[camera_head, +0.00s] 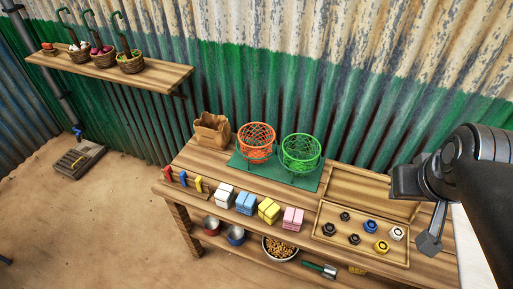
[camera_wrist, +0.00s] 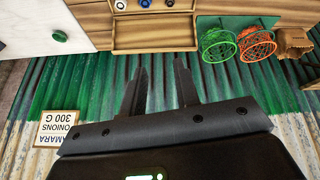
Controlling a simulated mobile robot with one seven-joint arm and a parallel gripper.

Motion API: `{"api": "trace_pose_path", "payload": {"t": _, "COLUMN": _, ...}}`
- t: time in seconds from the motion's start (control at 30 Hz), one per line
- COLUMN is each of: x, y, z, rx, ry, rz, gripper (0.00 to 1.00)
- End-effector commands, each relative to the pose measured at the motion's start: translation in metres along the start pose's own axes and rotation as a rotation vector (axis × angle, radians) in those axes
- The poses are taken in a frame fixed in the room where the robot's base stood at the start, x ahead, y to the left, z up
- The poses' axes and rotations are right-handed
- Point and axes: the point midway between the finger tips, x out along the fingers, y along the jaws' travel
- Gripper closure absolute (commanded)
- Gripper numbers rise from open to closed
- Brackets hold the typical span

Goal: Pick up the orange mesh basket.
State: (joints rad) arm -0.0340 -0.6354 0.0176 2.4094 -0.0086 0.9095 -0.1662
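The orange mesh basket (camera_head: 257,143) stands upright on a green mat (camera_head: 303,183) at the back of the wooden table, and looks empty. A green mesh basket (camera_head: 300,153) stands close at its right on the same mat. In the wrist view, which is upside down, the orange basket (camera_wrist: 257,47) is at the upper right with the green basket (camera_wrist: 217,45) at its left. My gripper (camera_wrist: 161,80) points at the corrugated wall, its two fingers apart with nothing between them. It is well away from the orange basket, towards the table's right side in the head view.
A paper bag (camera_head: 212,130) stands left of the orange basket. Coloured blocks (camera_head: 268,210) line the table's front. A wooden tray (camera_head: 330,238) with several dark, blue, yellow and white weights lies at right. A wall shelf (camera_head: 110,70) holds small baskets.

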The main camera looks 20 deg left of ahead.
Motion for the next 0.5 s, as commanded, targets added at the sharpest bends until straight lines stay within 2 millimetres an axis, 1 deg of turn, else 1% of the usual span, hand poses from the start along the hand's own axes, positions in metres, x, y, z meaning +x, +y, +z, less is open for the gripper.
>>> {"api": "trace_pose_path", "payload": {"t": 0.03, "x": 0.003, "y": -0.004, "z": -0.016, "rx": -0.083, "ry": -0.016, "rz": -0.008, "gripper": 0.71}}
{"api": "trace_pose_path", "payload": {"t": 0.2, "x": 0.016, "y": -0.019, "z": -0.067, "rx": -0.379, "ry": -0.054, "rz": -0.035, "gripper": 0.71}}
{"api": "trace_pose_path", "payload": {"t": 0.27, "x": 0.023, "y": -0.026, "z": -0.084, "rx": -0.484, "ry": -0.066, "rz": -0.048, "gripper": 0.71}}
{"api": "trace_pose_path", "payload": {"t": 0.3, "x": 0.028, "y": -0.032, "z": -0.095, "rx": -0.553, "ry": -0.072, "rz": -0.057, "gripper": 0.71}}
{"api": "trace_pose_path", "payload": {"t": 0.37, "x": 0.036, "y": -0.04, "z": -0.112, "rx": -0.656, "ry": -0.082, "rz": -0.073, "gripper": 0.71}}
{"api": "trace_pose_path", "payload": {"t": 0.5, "x": 0.058, "y": -0.064, "z": -0.148, "rx": -0.897, "ry": -0.099, "rz": -0.115, "gripper": 0.71}}
